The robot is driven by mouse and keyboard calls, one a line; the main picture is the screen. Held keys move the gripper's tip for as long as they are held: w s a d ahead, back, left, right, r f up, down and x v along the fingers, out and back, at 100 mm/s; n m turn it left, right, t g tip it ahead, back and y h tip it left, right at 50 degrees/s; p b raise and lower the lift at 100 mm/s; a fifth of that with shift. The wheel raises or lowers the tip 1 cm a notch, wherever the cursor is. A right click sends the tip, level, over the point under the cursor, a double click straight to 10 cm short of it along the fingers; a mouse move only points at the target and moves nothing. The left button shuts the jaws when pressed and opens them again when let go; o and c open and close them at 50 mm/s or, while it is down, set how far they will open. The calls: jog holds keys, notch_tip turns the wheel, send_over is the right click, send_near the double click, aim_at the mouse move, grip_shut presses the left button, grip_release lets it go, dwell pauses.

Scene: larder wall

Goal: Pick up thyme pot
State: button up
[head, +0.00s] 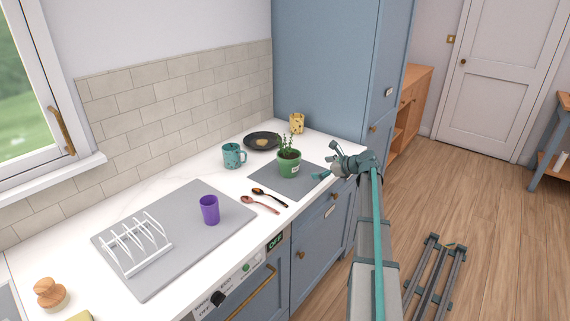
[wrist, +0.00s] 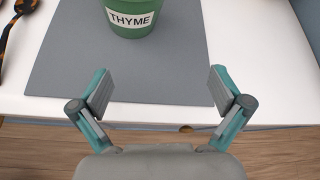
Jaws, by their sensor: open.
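The thyme pot (head: 289,164) is a green pot with a leafy plant, standing upright on a grey mat (head: 266,184) near the counter's front edge. In the wrist view the pot (wrist: 130,30) shows a white "THYME" label at the top of the picture; its upper part and plant are cut off there. My gripper (head: 326,161) is just right of the pot in the head view, apart from it. In the wrist view my gripper (wrist: 159,92) is open and empty, its two fingers spread over the mat's front edge, with the pot beyond the fingertips.
Two spoons (head: 264,201) lie left of the mat. A purple cup (head: 209,210) and white rack (head: 134,246) are on a grey mat further left. A tall blue cabinet (head: 322,62) bounds the counter.

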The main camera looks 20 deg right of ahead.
aim_at(298, 164)
jog(key=a, duration=0.1)
jog(key=w+a+r+y, duration=0.1)
jog(key=a, duration=0.1)
jog(key=a+r+m+y+p, duration=0.1)
jog(key=shift+w+a+r, duration=0.15)
jog(key=shift+w+a, duration=0.1)
jog(key=shift+a, duration=0.15)
jog(key=p+x, duration=0.1)
jog(key=x, duration=0.3)
jog(key=shift+w, duration=0.15)
jog(key=shift+p+x, duration=1.25)
jog(key=shift+x, duration=1.9)
jog(key=shift+d, duration=0.1)
jog(key=c, duration=1.2)
